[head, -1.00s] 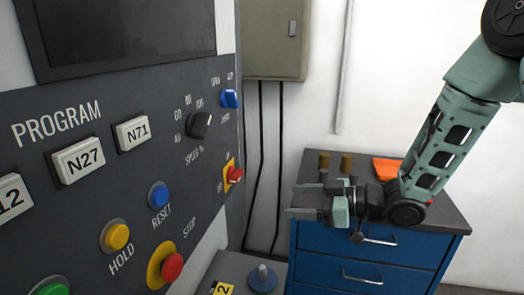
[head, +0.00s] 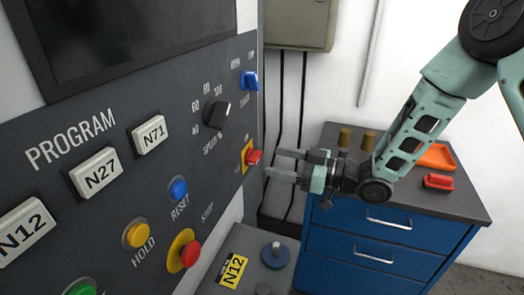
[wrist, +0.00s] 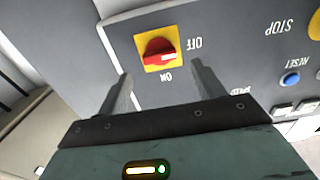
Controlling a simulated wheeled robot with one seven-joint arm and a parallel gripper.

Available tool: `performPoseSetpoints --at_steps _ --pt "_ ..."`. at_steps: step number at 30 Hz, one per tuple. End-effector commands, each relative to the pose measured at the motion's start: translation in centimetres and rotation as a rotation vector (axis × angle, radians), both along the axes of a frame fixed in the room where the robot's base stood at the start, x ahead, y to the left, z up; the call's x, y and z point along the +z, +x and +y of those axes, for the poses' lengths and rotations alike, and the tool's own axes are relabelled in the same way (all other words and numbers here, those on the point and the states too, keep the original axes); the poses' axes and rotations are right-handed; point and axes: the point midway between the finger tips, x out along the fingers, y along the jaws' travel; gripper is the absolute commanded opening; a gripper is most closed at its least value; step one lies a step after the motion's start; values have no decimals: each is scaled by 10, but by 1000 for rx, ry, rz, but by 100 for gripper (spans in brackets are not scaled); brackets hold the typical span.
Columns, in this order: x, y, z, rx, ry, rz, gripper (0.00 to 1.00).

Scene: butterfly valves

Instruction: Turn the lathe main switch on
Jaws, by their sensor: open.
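The main switch (head: 254,157) is a red rotary knob on a yellow plate at the right edge of the dark lathe panel. In the wrist view the red knob (wrist: 160,51) sits ahead of and between my fingers, with OFF and ON lettering beside its plate. A white mark on the knob lies on the side towards OFF and ON; its exact setting is hard to tell. My gripper (head: 272,163) is open and empty, its fingers pointing left at the knob. In the wrist view my gripper (wrist: 160,88) shows a gap before the knob; I see no contact.
The panel carries a blue selector (head: 249,81), a black speed knob (head: 216,114), a blue reset button (head: 178,189) and a red stop button (head: 190,254). A blue drawer cabinet (head: 345,245) stands below my arm, with an orange tray (head: 437,156) and a red item (head: 438,182) on top.

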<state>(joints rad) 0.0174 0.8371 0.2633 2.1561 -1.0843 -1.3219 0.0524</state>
Motion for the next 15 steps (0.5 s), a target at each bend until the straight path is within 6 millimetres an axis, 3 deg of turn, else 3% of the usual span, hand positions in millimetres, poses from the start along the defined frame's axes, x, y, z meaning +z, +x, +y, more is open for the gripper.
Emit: performPoseSetpoints --at_steps 6,15 --pt "2 12 34 2 1 1 68" --pt "0 17 48 0 -1 0 68"
